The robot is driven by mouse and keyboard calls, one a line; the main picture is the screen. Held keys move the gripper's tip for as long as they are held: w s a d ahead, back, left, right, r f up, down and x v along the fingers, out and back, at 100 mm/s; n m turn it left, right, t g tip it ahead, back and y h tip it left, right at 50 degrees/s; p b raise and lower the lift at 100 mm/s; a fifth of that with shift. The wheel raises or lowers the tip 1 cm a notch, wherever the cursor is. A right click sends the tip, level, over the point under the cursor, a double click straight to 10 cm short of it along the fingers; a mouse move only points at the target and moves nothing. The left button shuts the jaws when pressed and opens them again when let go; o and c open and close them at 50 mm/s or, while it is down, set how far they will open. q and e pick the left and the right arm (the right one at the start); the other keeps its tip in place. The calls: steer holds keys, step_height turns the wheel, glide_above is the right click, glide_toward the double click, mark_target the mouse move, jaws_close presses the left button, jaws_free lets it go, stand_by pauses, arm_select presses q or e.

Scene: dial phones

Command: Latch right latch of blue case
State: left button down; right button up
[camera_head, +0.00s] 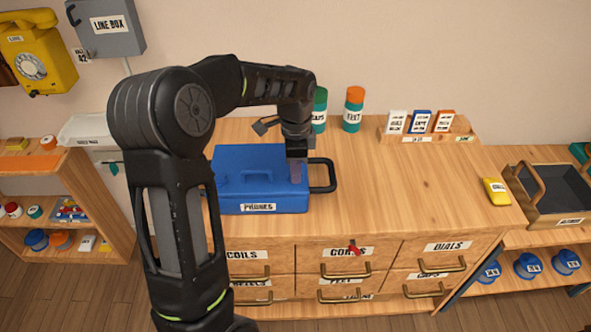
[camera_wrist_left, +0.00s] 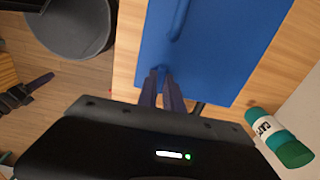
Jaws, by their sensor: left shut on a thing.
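The blue case (camera_head: 262,172), labelled PHONES, lies closed on the wooden counter, with a black handle (camera_head: 326,176) at its right end. My left gripper (camera_head: 296,172) reaches down to the right end of the case, beside the handle. In the left wrist view the left fingers (camera_wrist_left: 162,88) are close together at the edge of the blue case (camera_wrist_left: 205,45), shut on a small blue part there, seemingly the right latch (camera_wrist_left: 160,70). The fingers mostly hide it. What looks like my right gripper (camera_wrist_left: 22,96) shows at the left of the wrist view, away from the case.
A green-topped can (camera_head: 319,110) and an orange-topped can (camera_head: 353,109) stand behind the case. A card rack (camera_head: 425,137) and a yellow object (camera_head: 496,191) are further right. The counter right of the handle is clear. Labelled drawers with handles are below.

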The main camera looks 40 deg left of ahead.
arm_select(q)
steer(key=shift+m, duration=0.3)
steer(key=c, duration=1.5)
jaws_free()
step_height(320, 180, up, 8)
steer(key=shift+f+b, duration=0.1)
steer(key=shift+b, duration=0.3)
